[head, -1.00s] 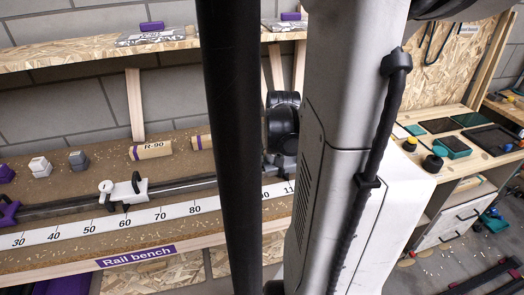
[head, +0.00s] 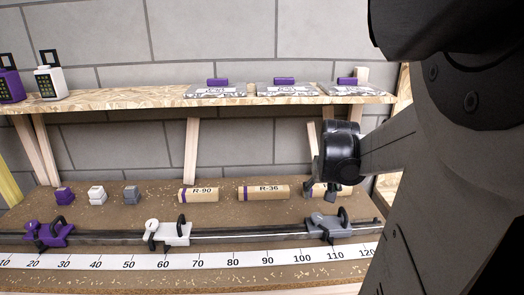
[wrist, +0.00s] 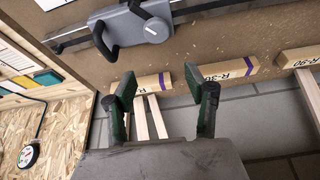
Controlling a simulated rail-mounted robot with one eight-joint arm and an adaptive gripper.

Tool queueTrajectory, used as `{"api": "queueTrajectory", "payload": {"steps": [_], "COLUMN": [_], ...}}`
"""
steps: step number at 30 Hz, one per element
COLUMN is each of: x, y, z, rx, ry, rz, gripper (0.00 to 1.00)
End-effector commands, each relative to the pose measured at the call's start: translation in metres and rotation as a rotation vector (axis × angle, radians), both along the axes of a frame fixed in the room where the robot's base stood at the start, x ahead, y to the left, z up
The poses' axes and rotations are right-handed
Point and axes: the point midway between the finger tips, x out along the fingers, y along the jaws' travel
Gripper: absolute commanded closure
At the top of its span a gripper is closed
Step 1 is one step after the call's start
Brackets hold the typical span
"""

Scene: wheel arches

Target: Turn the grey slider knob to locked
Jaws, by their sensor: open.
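The grey slider (head: 327,229) sits on the rail near the 110 mark in the head view, with a black loop handle on it. In the wrist view the grey slider (wrist: 128,27) is at the top, and its round, pale grey knob (wrist: 156,30) faces the camera; its lock setting cannot be told. My gripper (head: 332,192) hangs above and behind the slider in the head view, not touching it. In the wrist view my gripper (wrist: 166,92) is open and empty, its two dark green-padded fingers apart and short of the knob.
A purple slider (head: 48,233) and a white slider (head: 168,233) share the rail (head: 250,232). Wooden blocks R-90 (head: 199,194) and R-36 (head: 263,191) lie behind it, with a third partly behind my gripper. A chipboard shelf (head: 130,97) runs above.

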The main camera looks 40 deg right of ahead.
Motion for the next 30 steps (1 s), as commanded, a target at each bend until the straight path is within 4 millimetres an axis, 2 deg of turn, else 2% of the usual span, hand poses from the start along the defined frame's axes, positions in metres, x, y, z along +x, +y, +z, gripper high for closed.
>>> {"api": "queueTrajectory", "payload": {"steps": [1,6,20,23,25,30], "x": [-0.006,-0.007,-0.005,0.009,0.027,0.083], "y": [0.008,0.008,0.009,0.017,0.029,0.075], "z": [0.005,0.016,0.020,0.024,0.029,0.049], "rx": [0.000,0.000,-0.001,-0.004,-0.007,-0.019], "ry": [0.000,0.000,0.000,-0.005,-0.010,-0.029], "rz": [0.000,-0.002,0.001,0.027,0.061,0.173], "gripper": [0.50,0.50,0.50,0.50,0.50,0.50]}}
